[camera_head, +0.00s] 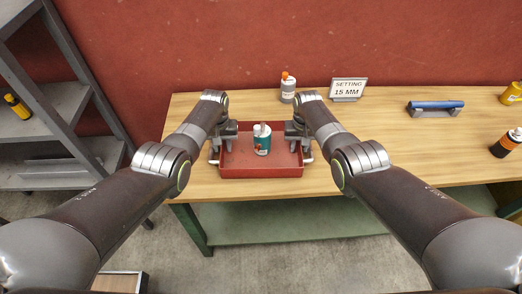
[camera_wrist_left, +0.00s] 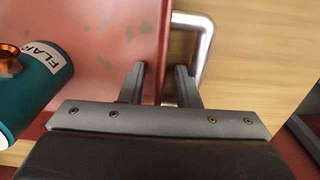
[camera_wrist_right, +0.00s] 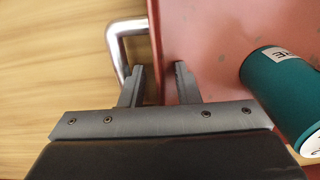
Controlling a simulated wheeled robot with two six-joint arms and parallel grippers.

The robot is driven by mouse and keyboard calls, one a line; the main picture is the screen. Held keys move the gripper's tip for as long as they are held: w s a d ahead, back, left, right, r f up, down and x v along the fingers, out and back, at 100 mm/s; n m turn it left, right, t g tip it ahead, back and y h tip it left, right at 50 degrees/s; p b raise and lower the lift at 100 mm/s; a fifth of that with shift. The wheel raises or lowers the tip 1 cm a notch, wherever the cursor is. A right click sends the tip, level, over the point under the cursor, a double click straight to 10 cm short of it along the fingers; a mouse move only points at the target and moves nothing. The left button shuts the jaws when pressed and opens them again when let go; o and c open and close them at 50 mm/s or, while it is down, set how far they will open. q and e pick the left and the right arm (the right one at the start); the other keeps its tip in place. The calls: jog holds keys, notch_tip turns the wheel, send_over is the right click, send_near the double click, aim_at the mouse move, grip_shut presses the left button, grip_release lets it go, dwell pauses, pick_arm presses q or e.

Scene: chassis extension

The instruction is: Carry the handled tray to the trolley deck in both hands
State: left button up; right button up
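The red handled tray (camera_head: 235,170) sits on the wooden workbench and holds a teal can (camera_head: 262,147). Its silver handles stick out at the left and right ends. My left gripper (camera_head: 221,143) is at the left end; in the left wrist view its fingers (camera_wrist_left: 160,85) are apart, astride the tray wall, with the handle (camera_wrist_left: 205,45) by the outer finger. My right gripper (camera_head: 299,143) is at the right end, its fingers (camera_wrist_right: 159,85) also apart astride the wall, beside the other handle (camera_wrist_right: 117,45). Finger contact is unclear. No trolley deck is clearly identifiable.
A white bottle with an orange cap (camera_head: 288,88) and a "SETTING 15 MM" sign (camera_head: 347,89) stand behind the tray. A blue-handled tool (camera_head: 436,107) and a dark bottle (camera_head: 506,143) are further right. Grey shelving (camera_head: 60,130) stands left. A wood-topped, grey-edged surface (camera_head: 118,282) shows low at left.

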dwell(0.3)
pick_arm(q)
grip_shut()
pick_arm(e)
grip_shut()
pick_arm(q)
jog(key=shift+f, duration=0.1)
dwell(0.9)
